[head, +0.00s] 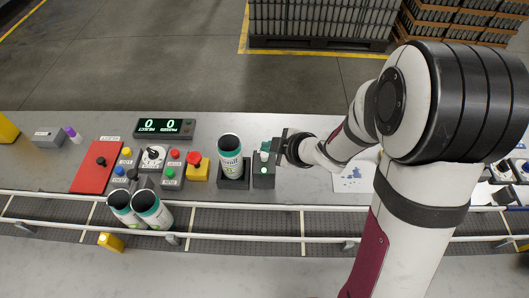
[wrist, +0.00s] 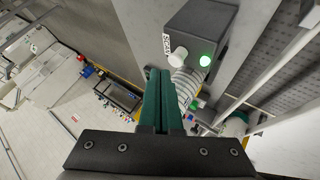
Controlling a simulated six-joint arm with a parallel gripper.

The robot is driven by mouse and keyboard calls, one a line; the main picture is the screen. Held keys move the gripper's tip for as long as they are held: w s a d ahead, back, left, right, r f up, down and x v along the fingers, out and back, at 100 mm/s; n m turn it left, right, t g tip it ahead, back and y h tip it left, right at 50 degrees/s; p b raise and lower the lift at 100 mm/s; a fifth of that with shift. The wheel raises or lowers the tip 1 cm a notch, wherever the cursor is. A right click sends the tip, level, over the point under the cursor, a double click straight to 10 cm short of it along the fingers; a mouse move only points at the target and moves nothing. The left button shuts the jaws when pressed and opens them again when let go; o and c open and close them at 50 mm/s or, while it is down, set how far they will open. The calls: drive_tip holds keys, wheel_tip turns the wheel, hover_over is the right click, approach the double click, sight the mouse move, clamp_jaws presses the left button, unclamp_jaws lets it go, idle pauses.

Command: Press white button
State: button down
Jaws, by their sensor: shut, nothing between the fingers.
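The white button (head: 264,156) sits on a small dark box (head: 263,182) beside a lit green lamp (head: 264,170). In the wrist view the white button (wrist: 179,55) and the glowing green lamp (wrist: 205,60) show on the box (wrist: 207,22), just beyond my fingertips. My gripper (head: 265,146) has green fingers pressed together with nothing between them. Its tips are very close to the button; in the wrist view the gripper (wrist: 158,72) appears just left of it. I cannot tell whether they touch.
A white and green can (head: 230,165) stands in a dark holder left of the box. A red emergency button (head: 194,158) and control panels lie further left. Two cans (head: 152,209) are on the conveyor (head: 270,218) in front. A counter display (head: 165,128) reads zeros.

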drive_tip(key=shift+r, duration=2.55)
